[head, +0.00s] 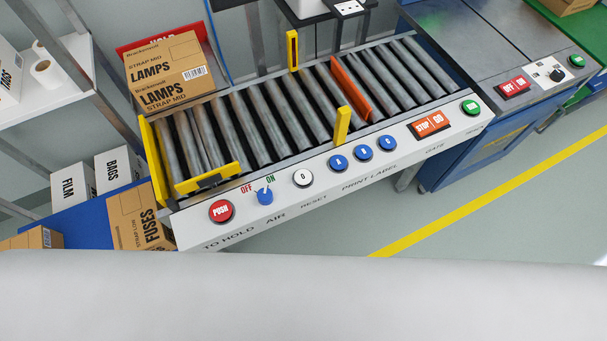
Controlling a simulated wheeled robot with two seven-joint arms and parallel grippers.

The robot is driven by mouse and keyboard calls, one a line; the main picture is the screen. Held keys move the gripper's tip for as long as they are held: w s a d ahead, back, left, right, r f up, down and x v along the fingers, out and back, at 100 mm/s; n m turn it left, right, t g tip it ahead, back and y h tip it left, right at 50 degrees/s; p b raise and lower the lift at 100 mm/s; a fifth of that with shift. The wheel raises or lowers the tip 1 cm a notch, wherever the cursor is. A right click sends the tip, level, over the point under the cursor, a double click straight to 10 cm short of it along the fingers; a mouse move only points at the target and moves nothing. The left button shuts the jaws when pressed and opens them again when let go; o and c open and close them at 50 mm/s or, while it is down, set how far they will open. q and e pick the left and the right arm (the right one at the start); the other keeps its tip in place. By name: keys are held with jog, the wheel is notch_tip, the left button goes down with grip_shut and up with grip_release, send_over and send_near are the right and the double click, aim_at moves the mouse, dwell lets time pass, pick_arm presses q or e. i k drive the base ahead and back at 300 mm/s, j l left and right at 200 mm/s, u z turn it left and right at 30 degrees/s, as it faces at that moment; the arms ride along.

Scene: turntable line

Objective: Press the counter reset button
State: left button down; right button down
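The reset button (303,178) is a round white button marked "0" with a dark rim, on the white front panel (330,196) of the roller conveyor. The word RESET is printed below it. It sits between the blue OFF/ON air knob (265,196) on its left and several blue print label buttons (337,163) on its right. Nothing covers it and nothing touches it. Neither of my grippers is in view.
The panel also holds a red PUSH button (221,211), an orange STOP/GO switch (429,124) and a green button (471,107). A lamps box (170,75) stands behind the conveyor's left end. A large pale surface fills the bottom. Space before the panel looks clear.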

aim_at(302, 177)
jog(key=l+u, duration=0.15)
jog(key=u, duration=0.2)
jog(key=l+u, duration=0.1)
jog(key=u, duration=0.2)
jog(key=l+u, duration=0.15)
jog(key=u, duration=0.2)
jog(key=l+u, duration=0.1)
jog(key=l, duration=0.3)
jog(key=k+l+u, duration=0.1)
jog(key=l, duration=0.35)
jog(key=l+u, duration=0.15)
jog(key=l, duration=0.25)
jog(key=k+l+u, duration=0.1)
jog(key=l, duration=0.3)
jog(key=k+l+u, duration=0.1)
jog(key=l, duration=0.3)
jog(key=k, duration=0.05)
